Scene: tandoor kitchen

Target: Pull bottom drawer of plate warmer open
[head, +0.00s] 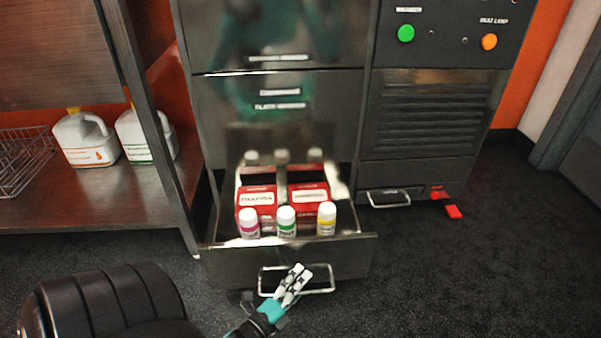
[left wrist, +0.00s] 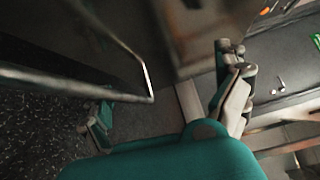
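The plate warmer (head: 220,110) is a tall steel cabinet. Its bottom drawer (head: 230,262) stands pulled out, with its inside showing from above. The drawer has a wire loop handle (head: 327,290) on its front. My left gripper (head: 297,272) is at this handle, over its middle in the head view. In the left wrist view, the fingers (left wrist: 165,105) are spread wide, and the corner of a metal loop (left wrist: 149,97) shows between them. I cannot tell whether they touch it. My right gripper is not in view.
Red boxes (head: 257,198) and small bottles (head: 286,222) with white caps are in the drawer. A steel shelf (head: 105,195) with white jugs (head: 84,142) and a wire basket (head: 20,165) stands left.

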